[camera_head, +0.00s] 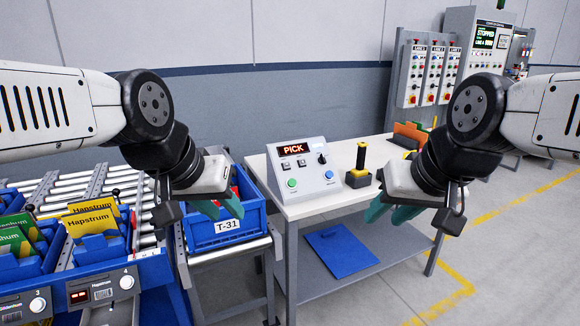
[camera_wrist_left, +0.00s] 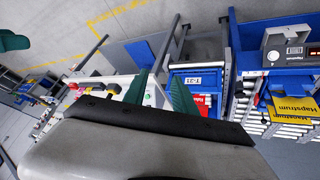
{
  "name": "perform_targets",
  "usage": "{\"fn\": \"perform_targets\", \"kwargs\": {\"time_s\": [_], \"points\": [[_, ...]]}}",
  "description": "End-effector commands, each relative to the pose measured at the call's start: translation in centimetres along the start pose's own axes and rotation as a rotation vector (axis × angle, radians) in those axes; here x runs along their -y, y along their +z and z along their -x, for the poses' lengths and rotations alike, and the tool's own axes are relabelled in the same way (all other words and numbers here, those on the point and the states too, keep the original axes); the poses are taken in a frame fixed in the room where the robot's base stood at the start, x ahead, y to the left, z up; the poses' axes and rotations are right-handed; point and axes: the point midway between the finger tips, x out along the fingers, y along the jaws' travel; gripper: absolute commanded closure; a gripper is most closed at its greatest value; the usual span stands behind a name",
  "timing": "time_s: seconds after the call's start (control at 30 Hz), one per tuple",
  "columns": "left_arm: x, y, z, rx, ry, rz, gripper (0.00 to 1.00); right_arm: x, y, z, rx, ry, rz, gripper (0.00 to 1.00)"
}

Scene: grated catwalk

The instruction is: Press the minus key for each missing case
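A grey sloped control box (camera_head: 303,174) stands on the white table, its display reading PICK in red. It has two small keys (camera_head: 293,164) with unreadable marks, a dark knob, a green button and a blue button. Pick modules with small displays and round buttons sit on the bin fronts; one (camera_head: 102,287) is marked 4, and its other key marks are too small to read. My left gripper (camera_head: 218,207) is open and empty above the blue tote T-31 (camera_head: 215,240); its teal fingers are apart in the left wrist view (camera_wrist_left: 162,94). My right gripper (camera_head: 390,212) looks open and empty at the table's front right.
Blue bins at left hold yellow Hapstrum cases (camera_head: 92,221) and green cases (camera_head: 17,239). A yellow-handled tool (camera_head: 360,157) stands beside the box. A blue panel (camera_head: 341,250) lies on the lower shelf. Lane control panels (camera_head: 428,75) stand behind; floor at right is open.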

Motion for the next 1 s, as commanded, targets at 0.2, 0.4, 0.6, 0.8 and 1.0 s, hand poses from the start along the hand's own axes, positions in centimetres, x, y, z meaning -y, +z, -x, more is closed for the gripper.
{"fn": "perform_targets", "kwargs": {"time_s": [0.2,0.4,0.6,0.8,1.0], "points": [[0.0,0.0,0.0,0.0,0.0,0.0,1.0,0.0,0.0,0.0,0.0,0.0,0.0,0.64],[0.0,0.0,0.0,0.0,0.0,0.0,1.0,0.0,0.0,0.0,0.0,0.0,0.0,0.64],[0.0,0.0,0.0,0.0,0.0,0.0,1.0,0.0,0.0,0.0,0.0,0.0,0.0,0.64],[0.0,0.0,0.0,0.0,0.0,0.0,1.0,0.0,0.0,0.0,0.0,0.0,0.0,0.64],[0.0,0.0,0.0,0.0,0.0,0.0,1.0,0.0,0.0,0.0,0.0,0.0,0.0,0.64]]}}
